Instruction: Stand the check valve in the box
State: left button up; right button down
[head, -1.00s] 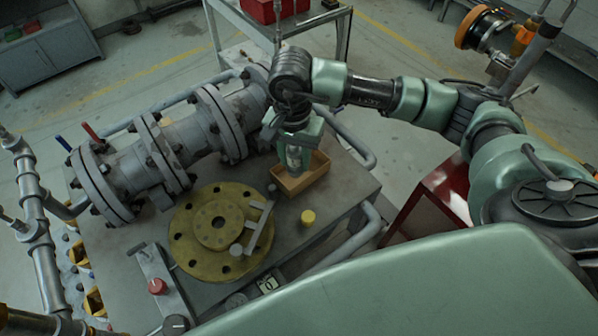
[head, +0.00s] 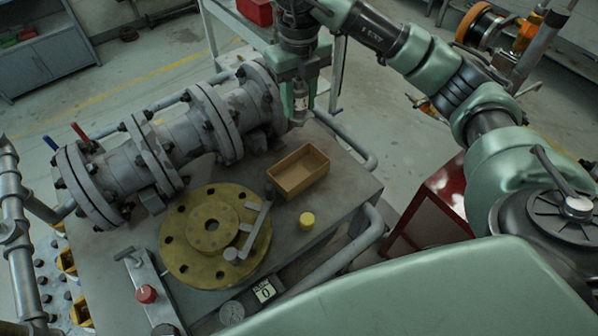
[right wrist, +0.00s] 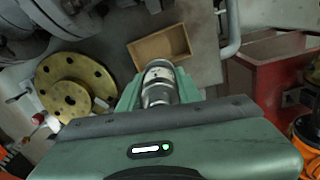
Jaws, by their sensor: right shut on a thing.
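The check valve (head: 299,92) is a small silvery cylinder. It is held upright between the fingers of my right gripper (head: 298,112), which is shut on it. In the right wrist view the check valve (right wrist: 159,85) sits between the green fingers, its lower end towards the box. The box (head: 298,174) is a small open tan tray on the grey bench, and it looks empty. In the head view the gripper and valve are above and behind the box, apart from it. The box also shows in the right wrist view (right wrist: 180,44), just beyond the valve. My left gripper is not in view.
A large grey flanged pipe valve (head: 180,140) lies left of the box. A pipe rail runs along the bench's right edge.

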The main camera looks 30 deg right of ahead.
notch_tip(320, 180, down, 19)
jog(key=shift+f+p, duration=0.1)
jog(key=shift+p, duration=0.65)
jog(key=shift+f, duration=0.15)
jog(key=shift+f, duration=0.1)
jog(key=c, duration=1)
grip_release()
jog(key=shift+o, duration=0.2)
